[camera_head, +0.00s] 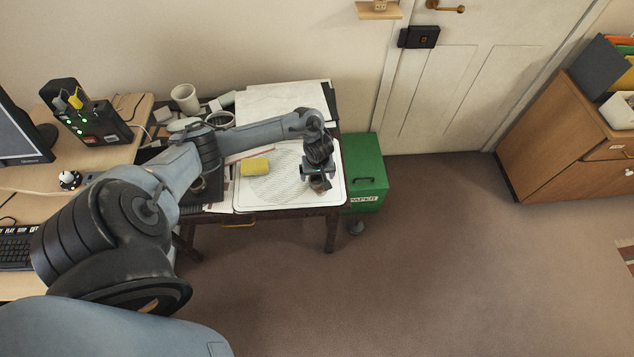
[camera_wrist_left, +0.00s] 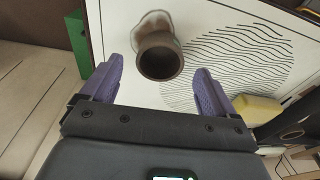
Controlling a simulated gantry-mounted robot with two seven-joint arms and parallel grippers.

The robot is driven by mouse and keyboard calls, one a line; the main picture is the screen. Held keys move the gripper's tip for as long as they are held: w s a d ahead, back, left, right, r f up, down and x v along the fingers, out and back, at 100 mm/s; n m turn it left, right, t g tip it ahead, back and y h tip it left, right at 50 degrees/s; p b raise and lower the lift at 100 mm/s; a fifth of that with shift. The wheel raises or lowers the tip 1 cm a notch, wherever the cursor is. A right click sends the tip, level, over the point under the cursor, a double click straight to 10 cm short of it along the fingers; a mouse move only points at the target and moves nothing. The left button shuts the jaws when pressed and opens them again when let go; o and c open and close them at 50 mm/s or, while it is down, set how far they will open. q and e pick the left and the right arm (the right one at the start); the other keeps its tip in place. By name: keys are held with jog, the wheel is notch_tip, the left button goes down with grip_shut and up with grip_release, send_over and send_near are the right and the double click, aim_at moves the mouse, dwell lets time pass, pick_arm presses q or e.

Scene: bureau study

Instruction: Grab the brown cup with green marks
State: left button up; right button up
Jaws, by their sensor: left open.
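The brown cup (camera_wrist_left: 160,58) stands on the white patterned board in the left wrist view, its round opening facing the camera. It lies just ahead of and between the two purple fingers of my left gripper (camera_wrist_left: 158,88), which are spread apart and empty. In the head view the cup (camera_head: 320,185) shows small and partly hidden under my left gripper (camera_head: 313,178), near the right front of the board. I cannot make out green marks on it in either view. My right gripper is not in view.
A yellow sponge-like block (camera_head: 254,167) lies on the white board (camera_head: 262,204), left of the cup. A green cabinet (camera_head: 366,170) stands right of the desk. A white mug (camera_head: 185,97) and other items crowd the desk's back left.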

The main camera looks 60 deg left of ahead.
aim_at(317, 181)
pick_arm(q)
jog(key=shift+w+a+f+b, duration=0.1)
jog(key=shift+a+f+b, duration=0.1)
jog(key=shift+f, duration=0.5)
jog(key=shift+a+f+b, duration=0.1)
jog(key=shift+f+b, duration=0.05)
jog(key=shift+f, duration=0.55)
jog(key=shift+w+a+f+b, duration=0.1)
jog(key=shift+f+b, duration=0.1)
jog(key=shift+f, duration=0.5)
jog(key=shift+c, duration=0.5)
jog(key=c, duration=1)
